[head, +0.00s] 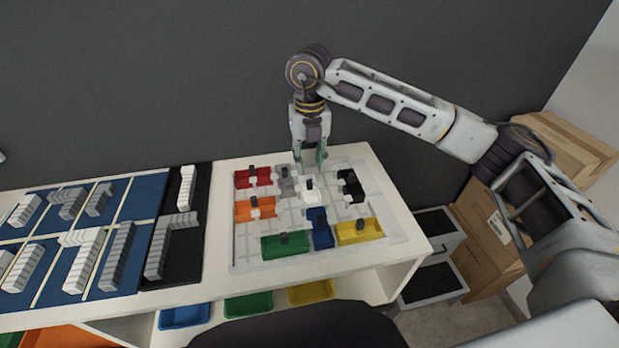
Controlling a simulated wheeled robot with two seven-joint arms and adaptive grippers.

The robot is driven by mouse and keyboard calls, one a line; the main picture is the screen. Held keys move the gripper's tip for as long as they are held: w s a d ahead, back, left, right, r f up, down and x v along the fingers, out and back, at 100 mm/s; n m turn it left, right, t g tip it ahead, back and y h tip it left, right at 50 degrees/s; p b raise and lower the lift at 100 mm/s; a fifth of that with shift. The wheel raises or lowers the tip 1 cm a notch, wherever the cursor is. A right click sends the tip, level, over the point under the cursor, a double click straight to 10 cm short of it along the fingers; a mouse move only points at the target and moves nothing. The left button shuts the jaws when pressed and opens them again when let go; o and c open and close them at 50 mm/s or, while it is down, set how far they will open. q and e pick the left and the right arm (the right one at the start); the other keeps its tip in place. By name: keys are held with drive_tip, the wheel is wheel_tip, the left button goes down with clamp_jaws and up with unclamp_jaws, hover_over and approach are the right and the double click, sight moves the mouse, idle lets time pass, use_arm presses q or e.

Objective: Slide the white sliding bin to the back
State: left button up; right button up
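The white sliding bin (312,197) stands near the middle of a pale grooved board (376,206), among other coloured bins. It has a small dark part on top. My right gripper (309,165) points down just behind the white bin, near the board's back edge. Its greenish fingers look apart, with nothing seen between them. The gap between the fingertips and the bin is hard to judge.
Red (252,178), orange (255,208), grey (286,181), black (350,186), green (285,245), blue (320,229) and yellow (359,231) bins surround the white one. Grey blocks lie on blue mats (140,200) to the left. Cartons (492,232) stand right of the table.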

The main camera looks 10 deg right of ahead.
sight(310, 181)
wheel_tip(310, 181, down, 5)
drive_tip(key=shift+r, duration=0.2)
drive_tip(key=shift+f, duration=1.05)
clamp_jaws()
use_arm(q)
drive_tip(key=shift+s+a, duration=0.2)
drive_tip(key=shift+s, duration=0.9)
